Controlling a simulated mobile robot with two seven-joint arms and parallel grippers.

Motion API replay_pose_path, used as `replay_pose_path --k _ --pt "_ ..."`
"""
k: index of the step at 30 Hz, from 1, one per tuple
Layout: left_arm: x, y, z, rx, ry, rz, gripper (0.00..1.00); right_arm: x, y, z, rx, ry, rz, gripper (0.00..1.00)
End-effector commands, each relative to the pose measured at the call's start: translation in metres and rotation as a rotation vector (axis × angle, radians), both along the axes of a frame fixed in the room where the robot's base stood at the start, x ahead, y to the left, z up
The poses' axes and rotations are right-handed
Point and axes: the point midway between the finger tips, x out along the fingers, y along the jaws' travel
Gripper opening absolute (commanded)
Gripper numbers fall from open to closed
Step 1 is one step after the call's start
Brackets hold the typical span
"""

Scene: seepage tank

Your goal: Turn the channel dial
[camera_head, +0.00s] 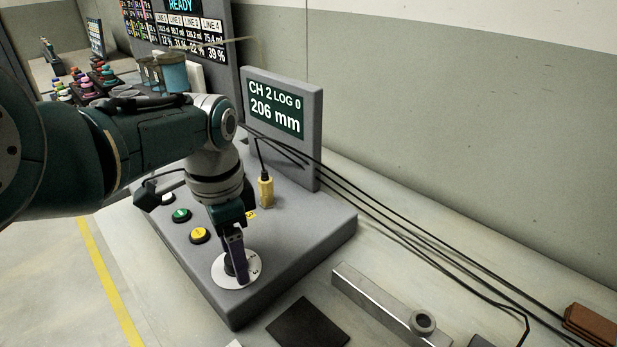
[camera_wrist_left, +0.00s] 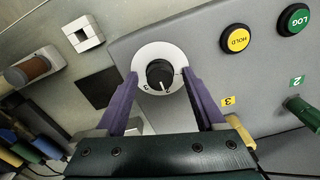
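The channel dial is a black knob (camera_wrist_left: 160,75) on a white disc (camera_wrist_left: 149,53), near one edge of the grey console. In the head view the white disc (camera_head: 224,278) shows under my left gripper (camera_head: 236,262), which hides much of the knob. My left gripper (camera_wrist_left: 160,80) is open, with its purple fingers on either side of the knob. A gap shows between each finger and the knob in the left wrist view. The console screen (camera_head: 275,108) reads CH 2, LOG 0, 206 mm. My right gripper is not in view.
A yellow HOLD button (camera_head: 199,235) and a green LOG button (camera_head: 181,215) sit beside the dial. A yellow plug (camera_head: 265,190) with a cable stands behind it. A dark square mat (camera_head: 307,324) and a metal bar (camera_head: 385,303) lie to the right. Black cables cross the table.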

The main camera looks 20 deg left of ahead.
Motion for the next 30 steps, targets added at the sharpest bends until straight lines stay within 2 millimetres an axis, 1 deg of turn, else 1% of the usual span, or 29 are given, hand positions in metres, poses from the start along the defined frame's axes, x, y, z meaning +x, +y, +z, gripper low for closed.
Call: replay_pose_path --k 5,7,11,12,16,21,25,30 --pt "0.000 0.000 0.000 0.001 0.001 0.000 0.71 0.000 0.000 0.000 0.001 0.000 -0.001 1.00" --pt "0.000 0.000 0.004 0.001 -0.001 0.000 0.71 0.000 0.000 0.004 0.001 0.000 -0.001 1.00" --pt "0.001 0.000 0.025 0.001 -0.002 0.000 0.71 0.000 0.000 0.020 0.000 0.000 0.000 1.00" --pt "0.000 0.000 0.034 0.002 -0.003 0.000 0.71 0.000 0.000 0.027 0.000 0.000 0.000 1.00" --pt "0.000 0.000 0.062 0.002 -0.003 0.000 0.71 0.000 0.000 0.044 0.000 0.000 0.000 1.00" --pt "0.001 0.000 0.087 0.000 -0.003 -0.001 0.71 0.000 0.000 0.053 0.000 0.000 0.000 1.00" --pt "0.000 0.000 0.097 0.001 -0.001 -0.001 0.71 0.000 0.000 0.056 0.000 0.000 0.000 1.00" --pt "-0.001 0.000 0.099 0.000 0.001 0.000 0.71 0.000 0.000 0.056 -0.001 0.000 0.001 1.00"
